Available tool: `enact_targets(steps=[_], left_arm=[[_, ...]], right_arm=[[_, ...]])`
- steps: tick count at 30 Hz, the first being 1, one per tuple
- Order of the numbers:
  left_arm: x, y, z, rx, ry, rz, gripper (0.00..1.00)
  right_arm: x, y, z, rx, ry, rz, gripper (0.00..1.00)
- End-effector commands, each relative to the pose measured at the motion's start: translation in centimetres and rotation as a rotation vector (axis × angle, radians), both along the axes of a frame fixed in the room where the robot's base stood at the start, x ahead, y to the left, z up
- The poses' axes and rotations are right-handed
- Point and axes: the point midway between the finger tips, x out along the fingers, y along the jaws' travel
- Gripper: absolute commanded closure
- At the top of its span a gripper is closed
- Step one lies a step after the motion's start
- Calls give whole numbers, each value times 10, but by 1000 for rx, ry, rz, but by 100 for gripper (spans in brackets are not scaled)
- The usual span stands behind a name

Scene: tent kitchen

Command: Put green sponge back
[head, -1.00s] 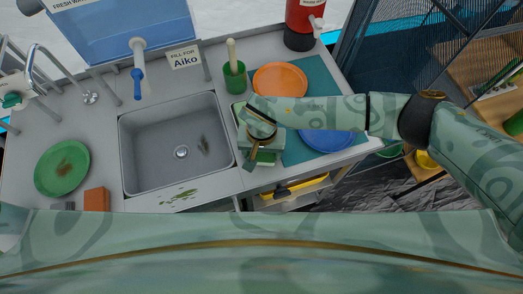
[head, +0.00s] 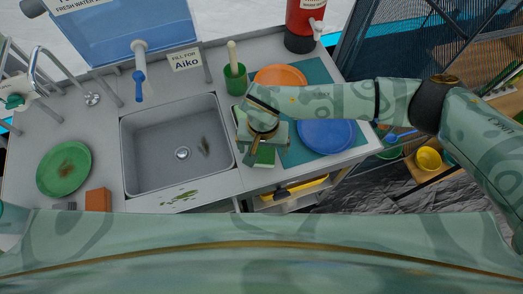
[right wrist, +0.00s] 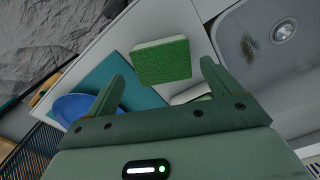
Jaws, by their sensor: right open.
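The green sponge (right wrist: 162,62) lies on the grey counter, between the sink and the teal mat. Its green face and a pale side edge show in the right wrist view. In the head view part of the sponge (head: 264,156) shows beneath my right gripper (head: 268,147). My right gripper is open, and in the right wrist view its two fingers (right wrist: 165,76) point toward the sponge with nothing between them. A white and green item (head: 239,118) is mostly hidden under the right wrist; I cannot tell what it is. My left gripper is out of view.
The sink (head: 178,183) is left of the sponge. An orange plate (head: 281,75) and a blue plate (head: 326,135) lie on the teal mat (head: 317,70). A green cup (head: 235,80) stands behind. A dirty green plate (head: 63,168) and an orange block (head: 98,199) are at the left.

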Motion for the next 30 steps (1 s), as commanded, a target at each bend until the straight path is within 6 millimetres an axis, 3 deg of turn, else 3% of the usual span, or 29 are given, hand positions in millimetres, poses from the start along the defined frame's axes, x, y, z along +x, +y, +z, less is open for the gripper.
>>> enact_targets(steps=[1,6,12,30], left_arm=[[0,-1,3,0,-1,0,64],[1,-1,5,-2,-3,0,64],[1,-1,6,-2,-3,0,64],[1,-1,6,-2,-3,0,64]], right_arm=[[2,0,16,0,-7,3,11],[1,1,54,3,-4,5,11],[-1,1,79,2,-1,4,11],[-1,2,83,4,1,4,11]])
